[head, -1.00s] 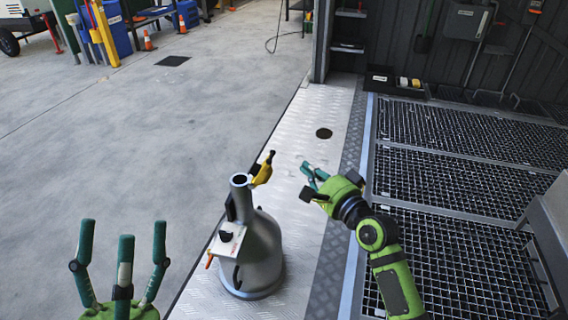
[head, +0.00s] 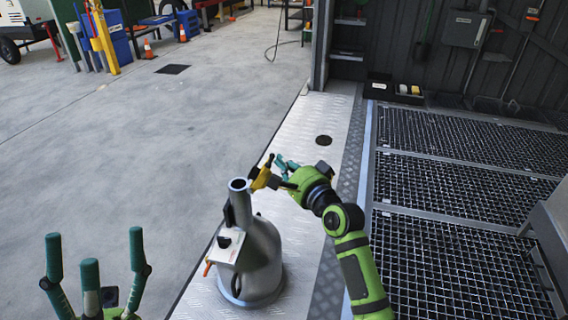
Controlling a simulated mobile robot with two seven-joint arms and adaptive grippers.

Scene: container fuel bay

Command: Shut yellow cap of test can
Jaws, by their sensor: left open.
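The test can (head: 262,255) is a grey metal can standing upright on the tread-plate strip, with a narrow neck and an open round mouth (head: 239,184). Its yellow cap (head: 261,181) is open, tipped up at the right side of the mouth, with a dark part at its upper end. My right gripper (head: 284,166) is at the cap's right side, its teal fingers close against or touching it; overlap hides whether they grip it. My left gripper (head: 95,262) is open and empty at the lower left, well apart from the can.
A white box (head: 226,245) with a dark knob and orange lever is on the can's front left. Metal gratings (head: 455,190) lie right, with a grey wall box (head: 467,28) behind. Bare concrete floor lies left, with cones (head: 148,48) and yellow posts (head: 104,40) farther back.

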